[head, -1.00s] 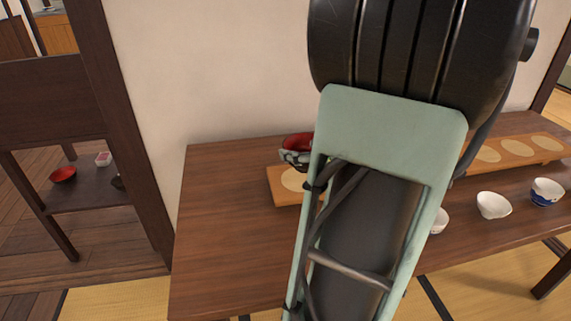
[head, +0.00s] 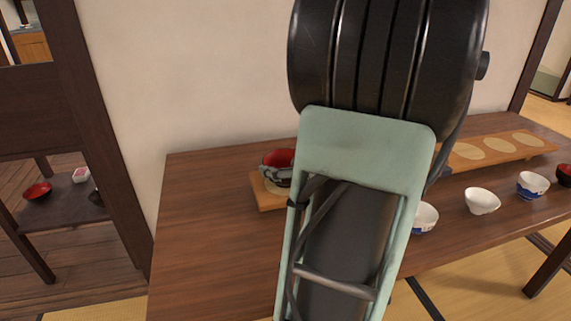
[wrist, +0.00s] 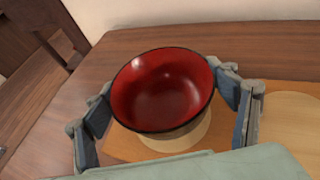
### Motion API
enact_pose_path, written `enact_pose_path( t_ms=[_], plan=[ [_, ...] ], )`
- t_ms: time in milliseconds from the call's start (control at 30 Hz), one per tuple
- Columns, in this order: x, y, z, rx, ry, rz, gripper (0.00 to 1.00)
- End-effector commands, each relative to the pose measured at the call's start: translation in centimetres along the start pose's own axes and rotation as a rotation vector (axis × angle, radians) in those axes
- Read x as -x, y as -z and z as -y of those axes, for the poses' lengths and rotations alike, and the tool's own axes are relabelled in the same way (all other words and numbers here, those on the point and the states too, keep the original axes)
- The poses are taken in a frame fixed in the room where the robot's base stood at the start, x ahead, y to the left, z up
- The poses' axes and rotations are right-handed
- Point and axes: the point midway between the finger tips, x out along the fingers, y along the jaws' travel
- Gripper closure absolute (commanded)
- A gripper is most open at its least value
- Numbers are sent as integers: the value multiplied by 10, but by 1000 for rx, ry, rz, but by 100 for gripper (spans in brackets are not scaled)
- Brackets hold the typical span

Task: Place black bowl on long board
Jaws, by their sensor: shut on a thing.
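The black bowl (head: 283,157), red inside, is held by my gripper (head: 278,173) over the left end of the long board (head: 268,204). In the wrist view the bowl (wrist: 163,89) sits upright or nearly so between the two fingers of the gripper (wrist: 166,98), which is shut on its sides. A pale round spot of the board (wrist: 125,148) shows beneath the bowl. I cannot tell whether the bowl's base touches the board. My arm hides the board's middle in the head view.
On the wooden table (head: 200,240), a white bowl (head: 482,201), a blue-and-white bowl (head: 532,185) and a dark bowl (head: 565,175) stand at the right. The table's left part is clear. A low shelf at left holds a red bowl (head: 38,191).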

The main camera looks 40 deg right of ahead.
Motion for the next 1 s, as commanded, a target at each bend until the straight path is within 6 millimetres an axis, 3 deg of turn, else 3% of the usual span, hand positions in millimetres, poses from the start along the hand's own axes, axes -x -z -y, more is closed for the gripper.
enact_pose_path(
  t_ms=[33, 67, 200, 633, 1000],
  plan=[
    [-1, 3, 0, 0, 0, 0, 48],
    [-1, 3, 0, 0, 0, 0, 20],
    [-1, 2, 0, 0, 0, 0, 5],
    [3, -4, 0, 0, 1, 0, 4],
    [80, -4, 1, 0, 5, 0, 4]
  ],
)
